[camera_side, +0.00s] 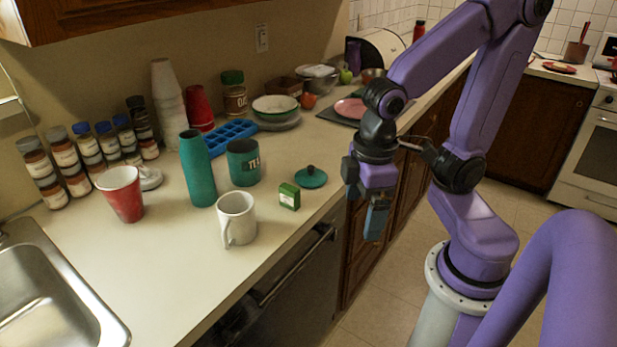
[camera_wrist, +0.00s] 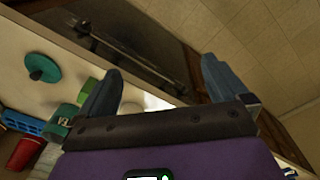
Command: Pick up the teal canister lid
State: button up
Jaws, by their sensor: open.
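The teal canister lid (camera_side: 311,177) lies on the counter near its front edge, with a dark knob on top. It also shows at the upper left of the wrist view (camera_wrist: 41,67). The teal canister (camera_side: 243,163) with lettering stands open behind and left of the lid. My gripper (camera_side: 377,222) hangs off the counter's front edge, to the right of the lid and apart from it.
A small green box (camera_side: 289,196) stands just left of the lid, close to it. A white mug (camera_side: 237,218), a tall teal bottle (camera_side: 197,168) and a red cup (camera_side: 122,194) stand further left. A blue tray (camera_side: 231,136) lies behind. The counter in front of the lid is clear.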

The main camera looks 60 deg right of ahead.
jog(key=w+d+r+m+t+h, duration=0.1)
jog(key=w+d+r+m+h, duration=0.15)
jog(key=w+m, duration=0.85)
jog(key=m+h, duration=0.2)
jog(key=m, duration=1)
send_near(310, 168)
jog(key=shift+y, duration=0.25)
jog(key=x, duration=0.2)
jog(key=d+x, duration=0.1)
jog(key=x, duration=0.1)
jog(key=shift+f, duration=0.1)
jog(key=shift+x, duration=2.95)
jog(key=shift+a, duration=0.2)
jog(key=c, duration=0.6)
